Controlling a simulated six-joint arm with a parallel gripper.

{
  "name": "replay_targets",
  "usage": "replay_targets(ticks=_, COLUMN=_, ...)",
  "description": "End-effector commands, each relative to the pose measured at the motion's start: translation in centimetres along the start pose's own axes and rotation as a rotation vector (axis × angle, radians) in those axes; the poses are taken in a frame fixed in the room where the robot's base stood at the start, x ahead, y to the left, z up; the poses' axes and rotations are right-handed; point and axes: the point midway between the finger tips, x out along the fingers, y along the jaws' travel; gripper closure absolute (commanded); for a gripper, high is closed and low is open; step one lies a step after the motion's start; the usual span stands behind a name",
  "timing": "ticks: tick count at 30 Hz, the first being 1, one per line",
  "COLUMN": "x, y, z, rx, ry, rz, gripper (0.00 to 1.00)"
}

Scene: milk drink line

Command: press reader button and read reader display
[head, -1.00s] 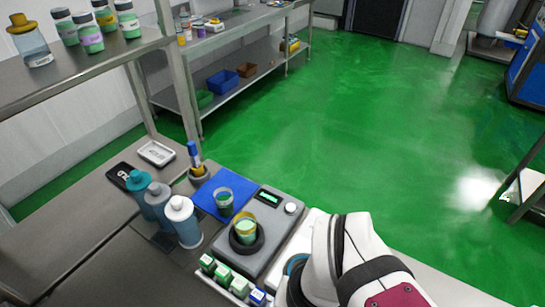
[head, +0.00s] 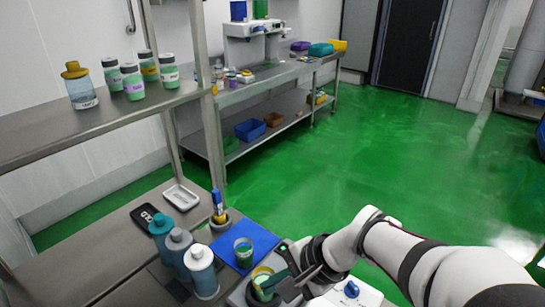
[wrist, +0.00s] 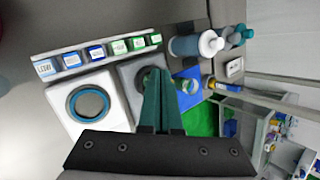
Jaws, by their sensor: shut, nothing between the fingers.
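The grey reader (head: 238,297) is at the bottom of the head view, mostly hidden by my arm and the frame edge. A cup with a yellow rim (head: 262,271) stands on it. In the wrist view the reader (wrist: 129,73) shows beside my fingers. My gripper (head: 272,284) is shut and empty, its dark green fingers above the reader beside the cup in the head view. The fingers (wrist: 156,72) also show in the wrist view, covering part of the reader. I cannot make out the reader's button, and no display reading is legible. Contact with the reader cannot be told.
A blue mat (head: 262,240) with a cup of green liquid (head: 243,252) lies behind the reader. Several bottles (head: 201,270) stand left. A white device with a blue ring (wrist: 112,94) and a row of labelled vials (wrist: 96,51) are beside the reader.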

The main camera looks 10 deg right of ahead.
Motion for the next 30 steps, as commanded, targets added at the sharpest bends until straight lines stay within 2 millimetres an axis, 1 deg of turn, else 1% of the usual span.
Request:
replay_targets(ticks=1, x=0.5, y=-1.1, z=-1.9, rx=0.07, ry=0.011, rz=-0.044, gripper=1.0)
replay_targets(ticks=2, x=0.8, y=-1.9, z=-3.2, rx=0.116, ry=0.02, rz=-0.075, gripper=1.0)
replay_targets(ticks=3, x=1.2, y=-2.8, z=-5.0, rx=0.176, ry=0.034, rz=-0.115, gripper=1.0)
replay_targets(ticks=5, x=1.6, y=-3.8, z=-7.7, rx=0.266, ry=0.059, rz=-0.173, gripper=1.0)
replay_targets(ticks=6, x=2.0, y=-4.3, z=-9.6, rx=0.327, ry=0.076, rz=-0.208, gripper=1.0)
replay_targets(ticks=8, x=2.4, y=-4.7, z=-12.4, rx=0.413, ry=0.103, rz=-0.255, gripper=1.0)
replay_targets(ticks=9, x=2.6, y=-4.8, z=-14.1, rx=0.466, ry=0.121, rz=-0.283, gripper=1.0)
replay_targets(ticks=12, x=3.0, y=-4.7, z=-17.7, rx=0.579, ry=0.159, rz=-0.337, gripper=1.0)
replay_targets(ticks=15, x=3.3, y=-4.4, z=-20.1, rx=0.655, ry=0.187, rz=-0.371, gripper=1.0)
replay_targets(ticks=18, x=3.4, y=-4.2, z=-21.2, rx=0.692, ry=0.201, rz=-0.388, gripper=1.0)
replay_targets(ticks=20, x=3.5, y=-4.1, z=-21.5, rx=0.702, ry=0.205, rz=-0.391, gripper=1.0)
replay_targets(ticks=30, x=3.6, y=-4.0, z=-21.6, rx=0.703, ry=0.203, rz=-0.392, gripper=1.0)
